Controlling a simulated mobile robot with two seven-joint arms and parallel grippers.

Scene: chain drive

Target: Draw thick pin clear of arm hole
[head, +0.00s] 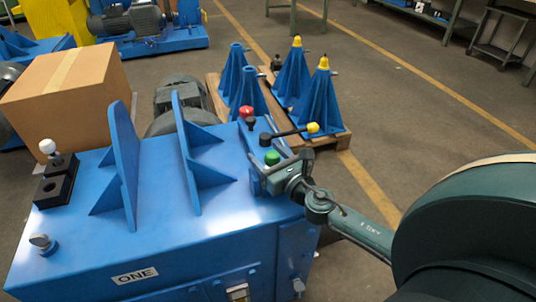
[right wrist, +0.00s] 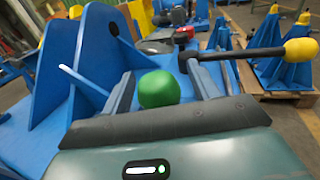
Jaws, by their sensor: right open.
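A green ball knob (head: 272,158) stands on the right end of the blue machine top; I take it as the pin's head, and its shaft is hidden. My right gripper (head: 279,168) is open, its fingers on either side of the knob. In the right wrist view the green knob (right wrist: 159,89) sits between the open fingers (right wrist: 160,76), with no clear contact. A black lever (head: 288,133) with a yellow end knob lies just behind. A red knob (head: 247,111) stands farther back. I cannot tell which hole the pin sits in. My left gripper is out of view.
Two upright blue plates (head: 124,155) stand on the machine top, left of the gripper. A black block (head: 55,182) with a white-knobbed pin and a grey knob (head: 42,243) are at far left. Blue stands on a pallet (head: 338,139) and a cardboard box (head: 70,95) stand behind.

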